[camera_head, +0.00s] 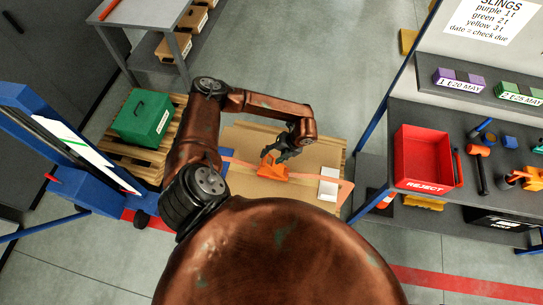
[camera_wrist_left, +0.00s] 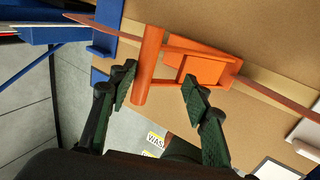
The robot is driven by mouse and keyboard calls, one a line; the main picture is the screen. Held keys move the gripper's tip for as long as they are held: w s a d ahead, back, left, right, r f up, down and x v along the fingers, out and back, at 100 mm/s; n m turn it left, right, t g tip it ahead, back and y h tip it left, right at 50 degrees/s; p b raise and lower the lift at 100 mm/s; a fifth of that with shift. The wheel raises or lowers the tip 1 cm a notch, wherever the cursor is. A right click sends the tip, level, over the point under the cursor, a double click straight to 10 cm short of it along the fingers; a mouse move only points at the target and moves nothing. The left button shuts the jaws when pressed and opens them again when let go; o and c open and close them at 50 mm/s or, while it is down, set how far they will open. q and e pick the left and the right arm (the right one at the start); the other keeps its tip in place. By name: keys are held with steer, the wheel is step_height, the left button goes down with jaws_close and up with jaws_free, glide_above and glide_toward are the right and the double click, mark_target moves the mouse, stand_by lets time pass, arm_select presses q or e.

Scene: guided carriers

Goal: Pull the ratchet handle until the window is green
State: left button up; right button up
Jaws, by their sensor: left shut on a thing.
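The orange ratchet (camera_head: 272,168) sits on an orange strap (camera_head: 240,163) that runs across a cardboard-brown load (camera_head: 250,137). In the left wrist view the ratchet's body (camera_wrist_left: 200,66) and its bar-like handle (camera_wrist_left: 148,62) show clearly. My left gripper (camera_head: 279,156) is at the ratchet. My right gripper is not in view.
A white block (camera_head: 328,187) lies by the strap at the load's right. A green box (camera_head: 143,118) stands on a pallet at left, beside a blue frame (camera_head: 85,193). Shelves with a red reject bin (camera_head: 423,185) stand at right. Grey floor (camera_head: 300,60) is clear behind.

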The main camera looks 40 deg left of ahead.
arm_select(q)
steer(key=shift+d+f, duration=0.1)
steer(key=shift+d, duration=0.2)
steer(key=v, duration=1.2)
steer(key=shift+a, duration=0.25)
